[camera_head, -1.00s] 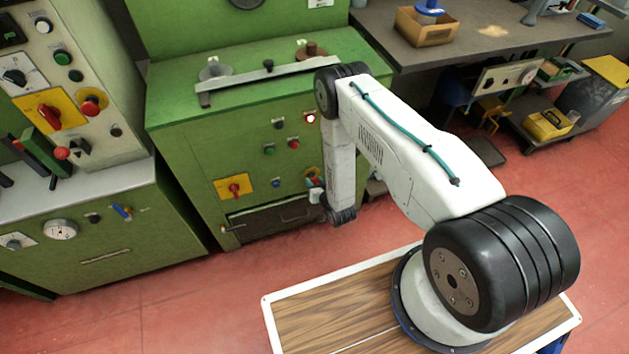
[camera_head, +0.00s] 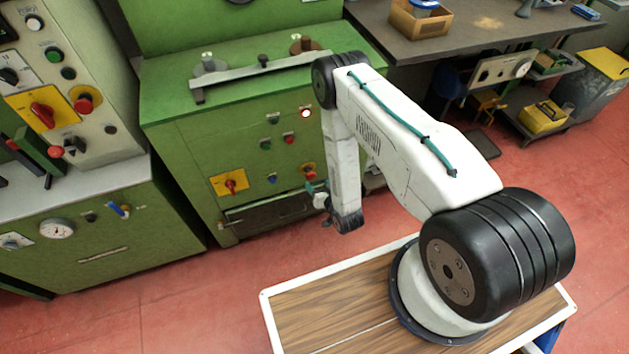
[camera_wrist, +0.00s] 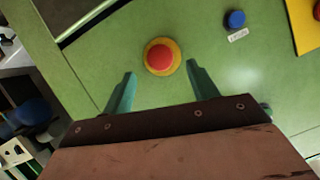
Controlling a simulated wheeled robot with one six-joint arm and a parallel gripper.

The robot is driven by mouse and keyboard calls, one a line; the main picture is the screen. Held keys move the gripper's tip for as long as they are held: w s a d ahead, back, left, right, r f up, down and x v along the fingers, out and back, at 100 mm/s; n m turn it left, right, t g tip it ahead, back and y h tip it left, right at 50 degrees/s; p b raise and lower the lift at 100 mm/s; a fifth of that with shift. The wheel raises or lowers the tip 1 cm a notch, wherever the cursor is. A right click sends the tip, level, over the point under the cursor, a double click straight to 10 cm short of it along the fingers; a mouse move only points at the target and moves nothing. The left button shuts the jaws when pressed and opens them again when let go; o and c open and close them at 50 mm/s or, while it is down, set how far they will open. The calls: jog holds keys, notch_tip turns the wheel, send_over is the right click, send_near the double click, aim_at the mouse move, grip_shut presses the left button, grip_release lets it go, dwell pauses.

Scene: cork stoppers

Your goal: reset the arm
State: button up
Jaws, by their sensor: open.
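My white arm with black joints reaches from its mount toward the green machine (camera_head: 190,130), its last link hanging down in front of the panel. My gripper (camera_head: 314,190) is small in the head view, just below a red button with a yellow collar (camera_head: 309,172). In the wrist view my gripper (camera_wrist: 161,72) has its two teal fingers spread apart with nothing between them. The red button (camera_wrist: 160,57) shows beyond and between the fingertips, apart from them.
A blue button (camera_wrist: 235,19) and a yellow plate (camera_wrist: 306,22) are near the red button. A workbench (camera_head: 470,40) stands at the right and a control cabinet (camera_head: 75,215) at the left. Red floor (camera_head: 180,300) lies open between.

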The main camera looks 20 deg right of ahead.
jog(key=shift+v, duration=0.85)
